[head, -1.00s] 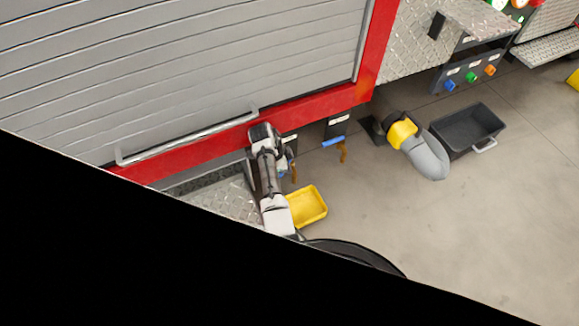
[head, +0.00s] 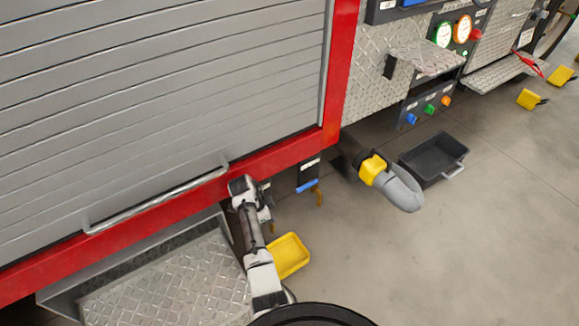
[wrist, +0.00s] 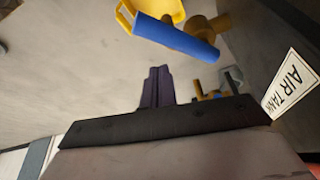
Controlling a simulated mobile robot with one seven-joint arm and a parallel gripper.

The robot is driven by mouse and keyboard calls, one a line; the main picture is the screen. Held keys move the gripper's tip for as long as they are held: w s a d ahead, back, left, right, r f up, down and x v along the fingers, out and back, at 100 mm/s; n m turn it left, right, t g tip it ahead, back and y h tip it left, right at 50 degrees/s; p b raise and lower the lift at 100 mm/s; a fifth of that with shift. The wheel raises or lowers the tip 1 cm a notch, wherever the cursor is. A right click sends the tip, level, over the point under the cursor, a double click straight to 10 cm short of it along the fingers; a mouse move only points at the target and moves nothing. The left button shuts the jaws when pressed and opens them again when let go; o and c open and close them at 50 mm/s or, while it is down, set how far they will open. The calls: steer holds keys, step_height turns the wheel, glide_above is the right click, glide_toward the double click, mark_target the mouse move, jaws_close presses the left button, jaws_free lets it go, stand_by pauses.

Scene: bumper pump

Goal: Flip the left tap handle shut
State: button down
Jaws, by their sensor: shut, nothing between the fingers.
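In the head view, the right tap, a blue handle (head: 308,186) on a brass body, hangs below a dark labelled plate. The left tap is mostly hidden behind my arm. In the wrist view, a large blue handle (wrist: 177,38) lies across a brass tap (wrist: 207,27), close to the camera. A second, smaller tap (wrist: 210,94) with yellow and blue parts shows partly behind my gripper's dark housing. I cannot tell for sure which is the left one. My gripper (wrist: 157,72) is shut and empty, apart from the large blue handle.
A yellow tray (head: 291,258) lies on the floor under the taps; it also shows in the wrist view (wrist: 160,8). An AIR TANK label (wrist: 292,86) is at the right. A grey hose elbow (head: 404,190) and black bin (head: 425,155) stand further right. A diamond-plate step (head: 170,285) is at left.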

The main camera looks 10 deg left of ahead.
steer(key=w+d+r+n+b, duration=0.1)
steer(key=w+d+n, duration=0.2)
steer(key=w+d, duration=0.2)
steer(key=s+p+v, duration=0.1)
steer(key=v, duration=0.9)
steer(key=w+d+r+n+t+y, duration=0.1)
steer(key=w+d+r+n+t, duration=0.1)
steer(key=r, duration=0.5)
steer(key=w+d+r+n+t+y, duration=0.2)
steer(key=w+d+r+t, duration=0.2)
steer(key=r, duration=0.4)
steer(key=shift+w+d+r+t, duration=0.3)
steer(key=shift+w+d+t, duration=0.05)
steer(key=shift+w+t, duration=0.3)
steer(key=shift+r, duration=0.1)
